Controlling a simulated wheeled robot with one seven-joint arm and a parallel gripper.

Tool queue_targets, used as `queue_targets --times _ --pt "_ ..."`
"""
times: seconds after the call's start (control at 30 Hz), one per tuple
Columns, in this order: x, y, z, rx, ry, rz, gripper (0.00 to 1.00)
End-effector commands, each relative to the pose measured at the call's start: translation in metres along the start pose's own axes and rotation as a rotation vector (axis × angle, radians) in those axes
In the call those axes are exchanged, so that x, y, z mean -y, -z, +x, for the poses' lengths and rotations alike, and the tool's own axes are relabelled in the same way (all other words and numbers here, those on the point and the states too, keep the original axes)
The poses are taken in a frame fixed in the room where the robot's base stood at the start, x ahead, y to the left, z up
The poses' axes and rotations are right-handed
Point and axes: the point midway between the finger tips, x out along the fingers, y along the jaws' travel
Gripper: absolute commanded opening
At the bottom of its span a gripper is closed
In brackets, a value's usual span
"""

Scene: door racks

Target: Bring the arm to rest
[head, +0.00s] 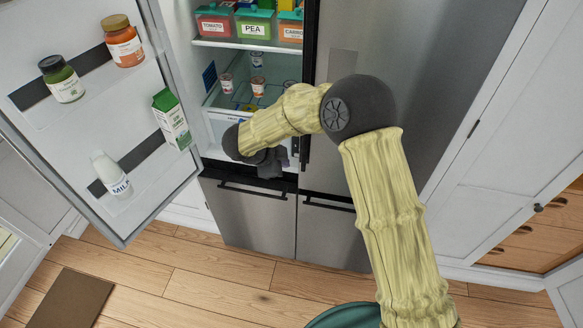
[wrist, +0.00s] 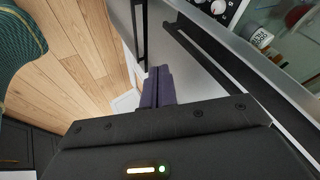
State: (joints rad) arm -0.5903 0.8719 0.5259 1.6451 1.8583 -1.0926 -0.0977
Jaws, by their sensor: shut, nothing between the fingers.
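My arm (head: 385,215) reaches up from the bottom right and bends at a dark elbow joint. Its forearm points left, in front of the open fridge compartment. My gripper (head: 277,163) is near the compartment's lower front edge, partly hidden by the wrist. In the wrist view its two dark fingers (wrist: 157,85) are together with nothing between them. I cannot tell whether the gripper touches the fridge.
The open fridge door (head: 140,205) stands at left, holding jars, a green carton (head: 171,119) and a milk bottle (head: 110,174). Closed steel doors (head: 430,60) are at right. Tubs (head: 254,24) fill the upper shelf.

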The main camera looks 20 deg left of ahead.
Motion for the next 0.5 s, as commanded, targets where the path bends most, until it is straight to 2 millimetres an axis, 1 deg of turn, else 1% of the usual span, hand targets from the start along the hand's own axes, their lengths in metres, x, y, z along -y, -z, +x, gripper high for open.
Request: queue_targets --times 0.13,0.5 --pt "-0.0003 0.0001 -0.0076 -0.002 -0.002 -0.001 0.0" --pt "-0.0003 0.0 -0.008 -0.001 -0.002 -0.001 0.0"
